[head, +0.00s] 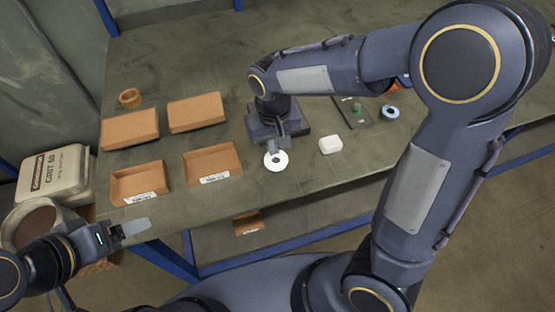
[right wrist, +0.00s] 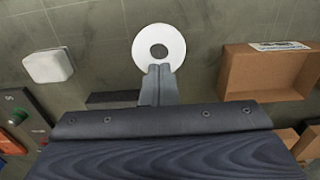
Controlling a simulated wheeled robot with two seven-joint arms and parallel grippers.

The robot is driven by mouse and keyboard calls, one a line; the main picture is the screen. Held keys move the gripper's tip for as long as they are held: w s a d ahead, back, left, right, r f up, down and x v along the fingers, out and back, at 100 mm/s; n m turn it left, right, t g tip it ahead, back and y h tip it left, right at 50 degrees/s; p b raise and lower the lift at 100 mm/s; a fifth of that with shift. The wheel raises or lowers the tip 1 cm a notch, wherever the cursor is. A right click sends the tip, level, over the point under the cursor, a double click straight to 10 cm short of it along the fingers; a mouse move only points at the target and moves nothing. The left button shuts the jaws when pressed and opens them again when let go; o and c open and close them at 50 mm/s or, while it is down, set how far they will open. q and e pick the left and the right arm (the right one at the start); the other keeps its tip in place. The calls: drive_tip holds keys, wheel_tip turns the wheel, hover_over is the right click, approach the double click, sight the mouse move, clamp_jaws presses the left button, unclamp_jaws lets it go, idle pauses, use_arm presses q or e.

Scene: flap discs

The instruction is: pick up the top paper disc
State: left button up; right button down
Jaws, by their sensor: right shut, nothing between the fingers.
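A white paper disc (head: 276,161) with a round centre hole lies on the bench. It also shows in the right wrist view (right wrist: 176,43); whether more discs lie under it, I cannot tell. My right gripper (head: 274,149) is shut and empty, its fingertips at the disc's near edge in the right wrist view, overlapping it slightly. Whether they touch the disc is unclear. My left gripper (head: 132,228) is at the lower left, off the bench's front edge, far from the disc; its jaw opening cannot be made out.
Two open brown trays (head: 212,163) (head: 140,183) stand left of the disc, with two brown boxes (head: 196,112) (head: 130,128) behind. A white block (head: 330,144) sits right of it. A brown ring (head: 130,97) lies at the back left. Bare bench lies in front of the disc.

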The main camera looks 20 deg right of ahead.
sight(277, 160)
drive_tip(key=shift+f, duration=0.25)
drive_tip(key=shift+s, duration=1)
idle(0.6)
wheel_tip(277, 160, up, 6)
drive_tip(key=p, duration=0.5)
drive_tip(key=c, duration=2.2)
unclamp_jaws()
